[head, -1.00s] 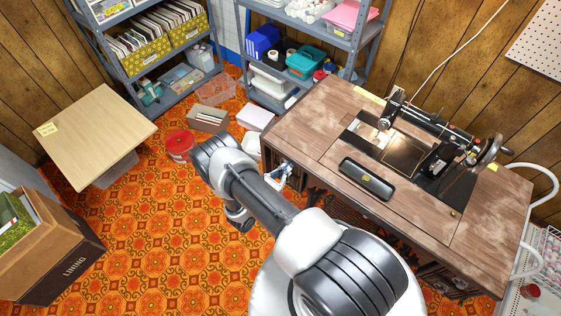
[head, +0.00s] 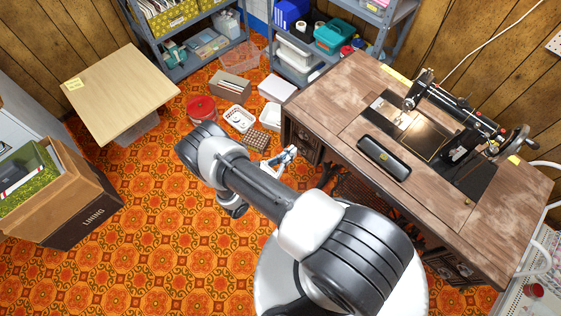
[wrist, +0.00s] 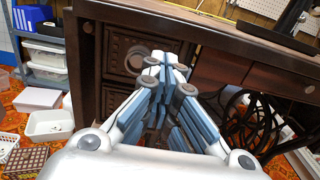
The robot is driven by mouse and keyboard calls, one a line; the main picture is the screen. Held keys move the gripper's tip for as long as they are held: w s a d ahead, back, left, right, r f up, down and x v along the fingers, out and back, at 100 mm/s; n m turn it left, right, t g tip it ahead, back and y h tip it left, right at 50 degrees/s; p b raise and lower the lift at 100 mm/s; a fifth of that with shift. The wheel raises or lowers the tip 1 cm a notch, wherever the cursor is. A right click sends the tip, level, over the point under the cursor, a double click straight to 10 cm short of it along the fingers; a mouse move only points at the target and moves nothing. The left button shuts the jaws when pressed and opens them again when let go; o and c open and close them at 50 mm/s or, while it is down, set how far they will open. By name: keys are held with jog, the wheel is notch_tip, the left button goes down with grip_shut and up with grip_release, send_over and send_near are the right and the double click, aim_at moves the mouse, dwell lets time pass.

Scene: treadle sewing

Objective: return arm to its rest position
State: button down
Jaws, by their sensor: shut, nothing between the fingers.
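My arm is folded over the orange patterned floor (head: 170,250) in the head view. My gripper (head: 290,153) shows beyond the forearm, in front of the left end of the wooden sewing table (head: 345,85). In the wrist view my gripper (wrist: 168,62) is shut and empty, with its fingertips together. Behind it are the table's carved dark drawers (wrist: 125,58) and the black treadle ironwork (wrist: 250,125). I cannot tell the exact gap between fingertips and drawers. The black sewing machine (head: 460,115) stands on the table top with a dark oblong case (head: 384,157) near its front edge.
White bins (head: 240,118), a red round tin (head: 201,109) and a brown grid box (head: 257,140) lie on the floor left of the table. A pale small table (head: 122,90) and a lining carton (head: 75,205) stand at left. Floor between is clear.

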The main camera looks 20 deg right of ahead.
jog(key=shift+v, duration=2.25)
notch_tip(320, 180, up, 27)
jog(key=m+g+y, duration=0.6)
jog(key=m+g, duration=0.3)
jog(key=m, duration=0.4)
jog(key=s+a+r+m+t+y, duration=0.3)
jog(key=s+r+m+y, duration=0.1)
jog(key=s+r, duration=0.4)
jog(key=s+a+r+m+t+y, duration=0.3)
jog(key=s+r+m+t+y, duration=0.1)
jog(key=s+r+y, duration=0.3)
jog(key=shift+s+r+m+t, duration=0.3)
jog(key=shift+s+r+m, duration=0.3)
jog(key=shift+r, duration=0.8)
jog(key=shift+s+d, duration=0.1)
jog(key=shift+d, duration=0.15)
